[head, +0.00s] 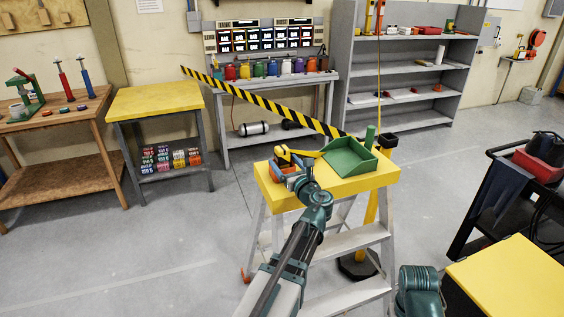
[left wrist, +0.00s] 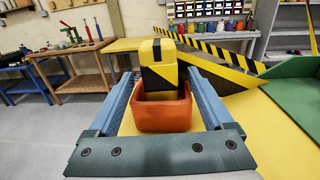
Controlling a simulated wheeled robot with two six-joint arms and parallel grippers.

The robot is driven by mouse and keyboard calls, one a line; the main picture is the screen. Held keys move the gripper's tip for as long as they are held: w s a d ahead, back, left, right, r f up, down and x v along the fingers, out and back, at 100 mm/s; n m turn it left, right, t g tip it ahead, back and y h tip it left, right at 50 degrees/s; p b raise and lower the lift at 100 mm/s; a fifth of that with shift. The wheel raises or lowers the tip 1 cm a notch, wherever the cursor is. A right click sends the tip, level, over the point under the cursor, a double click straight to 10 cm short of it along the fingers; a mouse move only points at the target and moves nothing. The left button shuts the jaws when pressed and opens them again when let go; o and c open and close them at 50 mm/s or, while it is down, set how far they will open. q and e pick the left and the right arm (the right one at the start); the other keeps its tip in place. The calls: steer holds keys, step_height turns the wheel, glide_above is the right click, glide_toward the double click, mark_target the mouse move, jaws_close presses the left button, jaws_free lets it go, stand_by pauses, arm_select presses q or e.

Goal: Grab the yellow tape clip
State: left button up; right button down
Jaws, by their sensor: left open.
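The yellow tape clip (left wrist: 165,52), with black patches, stands upright in a small orange-red holder (left wrist: 161,113). In the head view the clip (head: 283,154) is at the left end of a yellow stepladder top (head: 352,188). My left gripper (left wrist: 156,82) is open. Its two blue fingers lie on either side of the clip and holder in the left wrist view, with no clear grip on either. In the head view my left gripper (head: 287,166) partly hides the holder. My right gripper is out of view.
A green tray (head: 350,158) sits right of the clip on the ladder top. Black-and-yellow striped tape (head: 265,103) slants behind the ladder. A black stand base (head: 360,265) is below. A black cart (head: 478,205) stands to the right. Floor at left is clear.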

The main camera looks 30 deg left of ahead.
arm_select(q)
steer(key=shift+w+a, duration=0.15)
steer(key=x, duration=0.5)
steer(key=shift+w, duration=0.1)
steer(key=shift+r, duration=0.1)
steer(key=shift+c, duration=0.2)
jaws_close()
